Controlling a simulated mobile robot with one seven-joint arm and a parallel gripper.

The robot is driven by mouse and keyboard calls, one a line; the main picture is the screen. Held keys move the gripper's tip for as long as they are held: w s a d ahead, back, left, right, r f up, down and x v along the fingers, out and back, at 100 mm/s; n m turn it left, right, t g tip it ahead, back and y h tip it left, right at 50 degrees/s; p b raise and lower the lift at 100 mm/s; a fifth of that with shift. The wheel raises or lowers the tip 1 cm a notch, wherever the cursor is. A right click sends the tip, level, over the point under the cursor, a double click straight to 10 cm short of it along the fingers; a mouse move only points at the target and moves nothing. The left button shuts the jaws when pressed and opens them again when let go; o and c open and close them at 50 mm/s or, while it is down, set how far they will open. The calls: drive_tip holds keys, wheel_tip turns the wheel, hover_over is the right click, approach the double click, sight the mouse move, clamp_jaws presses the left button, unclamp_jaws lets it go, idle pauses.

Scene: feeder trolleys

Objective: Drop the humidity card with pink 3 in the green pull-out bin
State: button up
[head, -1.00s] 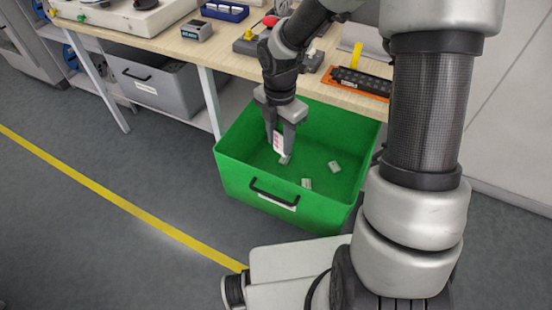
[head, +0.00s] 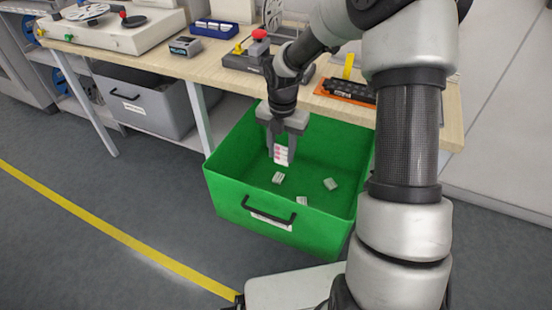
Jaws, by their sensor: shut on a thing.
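The green pull-out bin (head: 225,188) stands pulled out from under the bench, with a black handle on its front. My gripper (head: 282,154) points down inside the bin's opening. It is shut on a small white card with pink marks (head: 282,151), the humidity card, held upright between the fingers. The print on it is too small to read. Several small pale pieces, one at the left (head: 278,178) and one at the right (head: 330,184), lie on the bin floor below the card.
The wooden bench (head: 222,75) runs behind the bin, bearing a red-knobbed device (head: 259,36), a blue tray (head: 215,28) and an orange-based black strip (head: 348,91). A grey bin (head: 150,100) sits under the bench at left. The floor at left is clear, with a yellow line.

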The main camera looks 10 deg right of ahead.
drive_tip(key=w+d+f, duration=0.1)
drive_tip(key=w+d+f+b, duration=0.1)
drive_tip(key=w, duration=0.1)
drive_tip(key=shift+f+b, duration=0.25)
drive_tip(key=shift+b, duration=0.05)
wheel_tip(320, 180, down, 8)
drive_tip(key=b, duration=0.4)
drive_tip(key=shift+f, duration=0.25)
drive_tip(key=o, duration=1.1)
wheel_tip(320, 180, up, 8)
drive_tip(key=p, duration=0.7)
